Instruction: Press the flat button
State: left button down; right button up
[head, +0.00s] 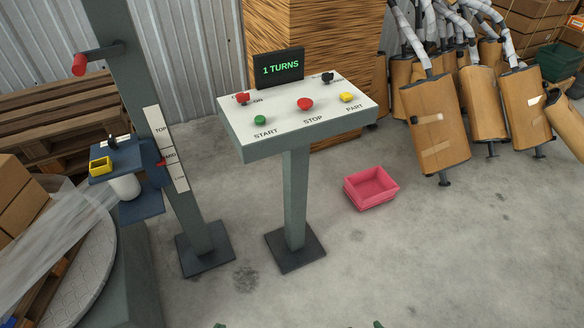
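A pale control panel (290,130) stands on a grey post. On it are a small green button (260,120) above the word START, a larger red domed button (305,104) above STOP and a yellow button (347,97) above PART. The green one looks low and flat; its exact shape is too small to tell. A red knob (242,98) sits at the back left and a black knob (327,77) at the back right. Neither gripper can be made out; only two tiny dark green bits show at the bottom edge, and nothing touches the panel.
A display (279,66) behind the panel reads "1 TURNS". To the left stands a post (145,90) with a red-handled crank and a labelled scale. A pink bin (371,187) is on the floor at right. Wrapped mufflers (436,125) stand behind. The floor in front is clear.

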aim_at(260, 119)
jog(key=i+l+u, duration=0.15)
jog(key=l, duration=0.25)
jog(key=i+l+u, duration=0.2)
jog(key=l, duration=0.2)
jog(key=i+l+u, duration=0.15)
jog(key=l, duration=0.3)
jog(key=l+u, duration=0.2)
jog(key=l, duration=0.25)
jog(key=i+l+u, duration=0.15)
jog(key=l, duration=0.3)
jog(key=k+l+z, duration=0.15)
jog(key=z, duration=0.3)
